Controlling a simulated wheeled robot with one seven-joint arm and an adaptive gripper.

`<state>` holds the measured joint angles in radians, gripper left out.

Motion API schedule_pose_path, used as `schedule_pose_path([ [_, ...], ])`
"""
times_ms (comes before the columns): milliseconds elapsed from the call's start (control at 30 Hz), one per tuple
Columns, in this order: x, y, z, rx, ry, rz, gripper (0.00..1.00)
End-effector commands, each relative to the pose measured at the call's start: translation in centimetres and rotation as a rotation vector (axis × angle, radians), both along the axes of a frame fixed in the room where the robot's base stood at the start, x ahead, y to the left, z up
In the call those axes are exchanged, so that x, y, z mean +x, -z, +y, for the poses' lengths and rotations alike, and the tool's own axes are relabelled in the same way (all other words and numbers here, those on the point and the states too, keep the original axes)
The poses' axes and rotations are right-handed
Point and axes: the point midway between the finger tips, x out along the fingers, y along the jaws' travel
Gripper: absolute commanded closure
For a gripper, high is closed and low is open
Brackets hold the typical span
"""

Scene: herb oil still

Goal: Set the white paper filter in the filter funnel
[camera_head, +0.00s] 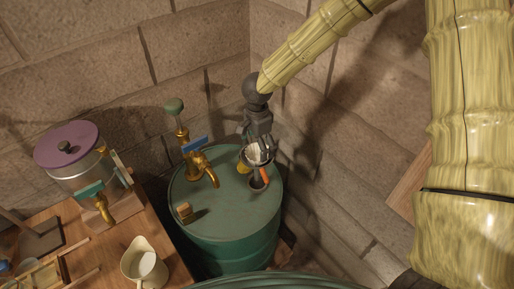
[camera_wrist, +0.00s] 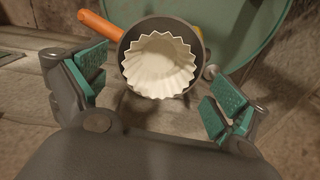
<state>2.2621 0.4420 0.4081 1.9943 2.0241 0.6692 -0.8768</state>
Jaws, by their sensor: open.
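The white paper filter (camera_wrist: 160,64) is a fluted cup, seen from above in the wrist view, sitting inside the dark round rim of the filter funnel (camera_wrist: 125,45). In the head view the filter (camera_head: 257,152) shows as a small white patch below my gripper (camera_head: 256,145), over the green drum. An orange handle (camera_wrist: 98,23) sticks out to the left of the funnel in the wrist view. My gripper (camera_wrist: 151,98) is open, with its green-padded fingers on either side and apart from the filter. How deep the filter sits cannot be told.
The green drum (camera_head: 230,215) carries a brass tap (camera_head: 207,168) with a blue lever and a small wooden block (camera_head: 184,212). A pot with a purple lid (camera_head: 68,147) and a cream jug (camera_head: 144,264) stand on the wooden table at left. Stone walls stand close behind.

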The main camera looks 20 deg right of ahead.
Motion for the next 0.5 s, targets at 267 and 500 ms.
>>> schedule_pose_path([
  [267,-0.1,-3.9,0.0,0.001,0.000,-0.002,0.03],
  [500,-0.1,-6.0,-0.1,0.000,0.000,-0.001,0.03],
])
